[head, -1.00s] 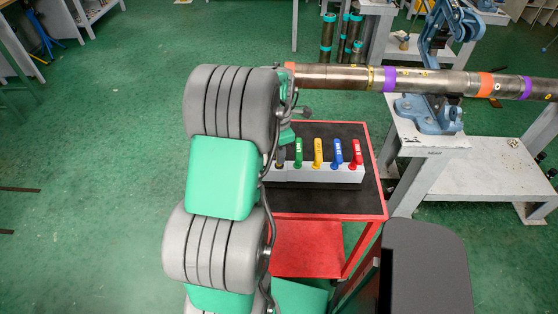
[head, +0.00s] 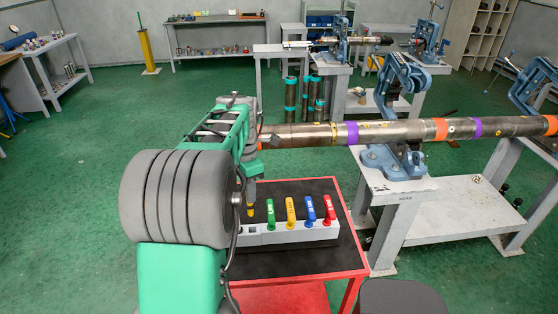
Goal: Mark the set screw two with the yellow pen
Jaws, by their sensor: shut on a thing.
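My gripper (head: 249,195) is left of the pipe's near end, low over the left end of the pen holder. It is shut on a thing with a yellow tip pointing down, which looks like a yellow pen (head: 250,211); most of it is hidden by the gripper. The steel pipe (head: 400,132) lies level in blue vises, with purple and orange bands and small yellow marks. I cannot make out which spot is set screw two. The pen holder (head: 300,234) carries green, yellow, blue and red markers; its leftmost slot looks empty.
The holder stands on a black-topped red cart (head: 340,257). A blue vise (head: 391,158) on a grey bench (head: 400,187) grips the pipe, to the right of the cart. More benches and dark pipes stand behind. Green floor (head: 90,180) is open at left.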

